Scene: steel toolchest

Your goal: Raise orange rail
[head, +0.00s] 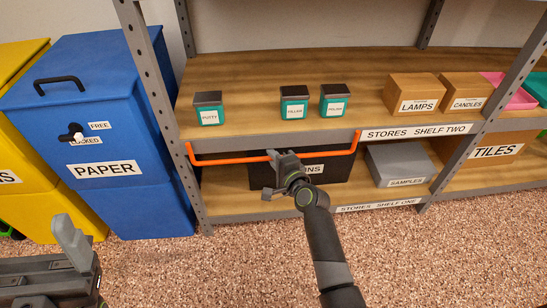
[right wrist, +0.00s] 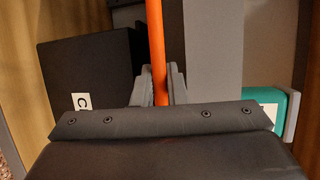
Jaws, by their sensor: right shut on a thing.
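The orange rail (head: 225,160) runs across the front of the shelving, just below the edge of the upper shelf, with a short upturned arm at each end. My right gripper (head: 279,158) is shut on the rail near its middle. In the right wrist view the rail (right wrist: 157,50) runs down between the two grey fingers (right wrist: 157,88). My left gripper (head: 72,240) shows only in part at the lower left of the head view, away from the rail; its opening cannot be made out.
Teal tins, including Putty (head: 208,108), stand on the upper shelf (head: 245,80) behind the rail, with Lamps (head: 414,88) and Candles boxes to the right. A black box (head: 335,172) and a grey Samples box (head: 398,160) sit below. A blue Paper bin (head: 105,110) stands left. The speckled floor in front is clear.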

